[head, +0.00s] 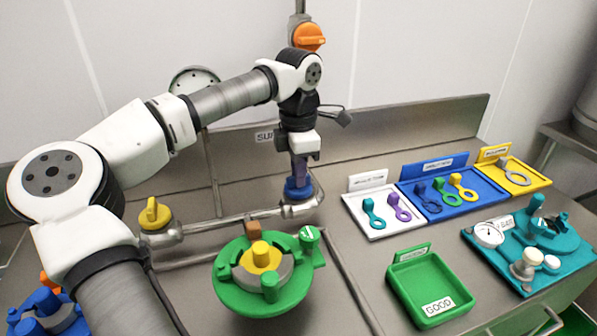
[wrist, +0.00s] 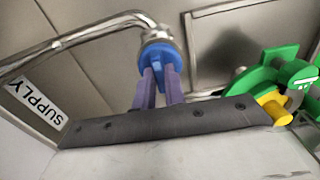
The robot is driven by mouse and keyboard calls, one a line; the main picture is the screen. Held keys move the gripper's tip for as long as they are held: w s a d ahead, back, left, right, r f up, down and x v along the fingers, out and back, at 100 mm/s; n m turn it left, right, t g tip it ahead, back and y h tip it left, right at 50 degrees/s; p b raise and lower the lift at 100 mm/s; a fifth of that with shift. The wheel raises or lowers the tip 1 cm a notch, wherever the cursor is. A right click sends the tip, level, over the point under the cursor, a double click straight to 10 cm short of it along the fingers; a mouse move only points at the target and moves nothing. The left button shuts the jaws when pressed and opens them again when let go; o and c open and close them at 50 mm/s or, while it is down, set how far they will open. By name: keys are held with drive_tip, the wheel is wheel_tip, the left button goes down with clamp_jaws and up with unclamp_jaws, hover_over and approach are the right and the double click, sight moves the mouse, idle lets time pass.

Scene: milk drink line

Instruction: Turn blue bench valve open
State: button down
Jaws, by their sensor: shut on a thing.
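The blue bench valve (head: 298,188) sits on the steel pipe at the back of the bench, right of the yellow valve. In the wrist view its blue body (wrist: 158,62) shows beyond my fingertips. My gripper (head: 299,172) points straight down from above onto the blue valve. Its two purple fingers (wrist: 157,84) are close together and shut on the valve's handle. The fingers hide most of the handle, so I cannot tell its turn angle.
A yellow valve (head: 154,214) stands on the same pipe at the left. A green round fixture (head: 232,298) is in front. A green tray (head: 400,286) and tool trays, including a blue one (head: 419,172), lie to the right. An orange valve (head: 309,38) is above, behind my arm.

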idle(0.4)
drive_tip(key=c, duration=1.5)
unclamp_jaws()
drive_tip(key=shift+o, duration=0.2)
drive_tip(key=shift+r, duration=0.1)
wheel_tip(320, 180, up, 14)
drive_tip(key=shift+f, duration=0.2)
